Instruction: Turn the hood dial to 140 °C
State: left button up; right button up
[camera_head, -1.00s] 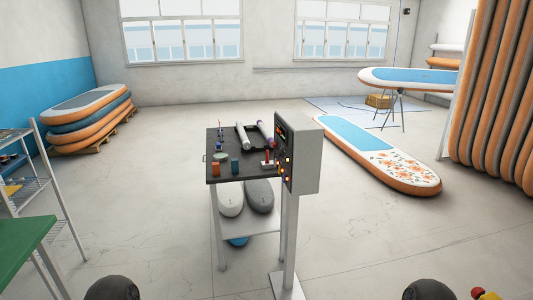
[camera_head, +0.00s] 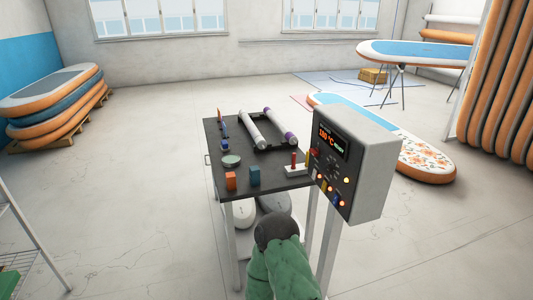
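The grey control box (camera_head: 358,160) stands on a post at the right side of the black-topped table. Its dark front panel faces left toward the table. A display (camera_head: 329,139) on the panel shows red digits that look like 180 °C, with small green text beside them. Below it are small lit orange lamps (camera_head: 347,180) and small controls. I cannot clearly tell which of these is the hood dial. A dark, rounded joint with a green-covered arm link, apparently mine, shows at the bottom centre, below the table and left of the post. Neither gripper is in view.
The black table (camera_head: 268,183) holds two rollers (camera_head: 252,130), an orange block (camera_head: 231,181), a blue-grey block (camera_head: 255,176), a round tin (camera_head: 231,160) and a red-handled item (camera_head: 294,162). Stacked boards (camera_head: 55,100) stand at left. A long board (camera_head: 420,160) lies behind the box.

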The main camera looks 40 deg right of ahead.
aim_at(331, 168)
jog(key=i+z, duration=0.2)
jog(key=i, duration=0.2)
jog(key=i+j+z, duration=0.2)
jog(key=i, duration=0.2)
jog(key=i+j+z, duration=0.25)
jog(key=i, duration=0.15)
jog(key=l, duration=0.05)
